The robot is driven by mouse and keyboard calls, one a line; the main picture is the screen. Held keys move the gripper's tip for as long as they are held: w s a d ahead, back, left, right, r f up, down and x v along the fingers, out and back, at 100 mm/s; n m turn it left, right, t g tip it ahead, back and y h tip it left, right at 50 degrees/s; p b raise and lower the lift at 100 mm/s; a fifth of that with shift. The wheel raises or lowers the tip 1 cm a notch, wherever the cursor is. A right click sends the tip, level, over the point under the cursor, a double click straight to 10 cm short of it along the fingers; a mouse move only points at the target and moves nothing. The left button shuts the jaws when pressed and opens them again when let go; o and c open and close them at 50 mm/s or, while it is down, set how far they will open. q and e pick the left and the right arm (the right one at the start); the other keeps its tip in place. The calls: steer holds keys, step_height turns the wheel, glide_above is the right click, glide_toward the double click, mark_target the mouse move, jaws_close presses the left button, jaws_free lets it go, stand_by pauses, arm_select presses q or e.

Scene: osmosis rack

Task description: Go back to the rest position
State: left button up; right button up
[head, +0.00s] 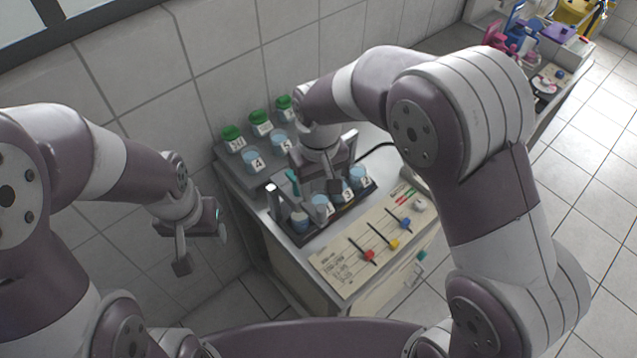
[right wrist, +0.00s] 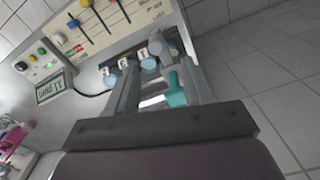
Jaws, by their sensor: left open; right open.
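My right gripper (head: 308,190) is open above the left part of the dark front rack (head: 308,238), which holds numbered beakers with blue contents. In the right wrist view its fingers (right wrist: 160,90) are spread, with a teal object (right wrist: 176,94) between or just beyond them. That teal object also shows beside the gripper in the head view (head: 292,182); I cannot tell whether a finger touches it. My left gripper (head: 202,250) is open and empty, hanging left of the bench. My right arm hides part of the rack.
A grey back rack (head: 232,160) carries green-lidded jars (head: 261,118) and beakers 4 (head: 256,162) and 5 (head: 283,144) by the tiled wall. A cream control panel (head: 345,262) with coloured sliders lies in front. A second bench stands far right. Floor is clear left of the bench.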

steer(key=shift+w+r, duration=0.1)
steer(key=shift+r, duration=0.85)
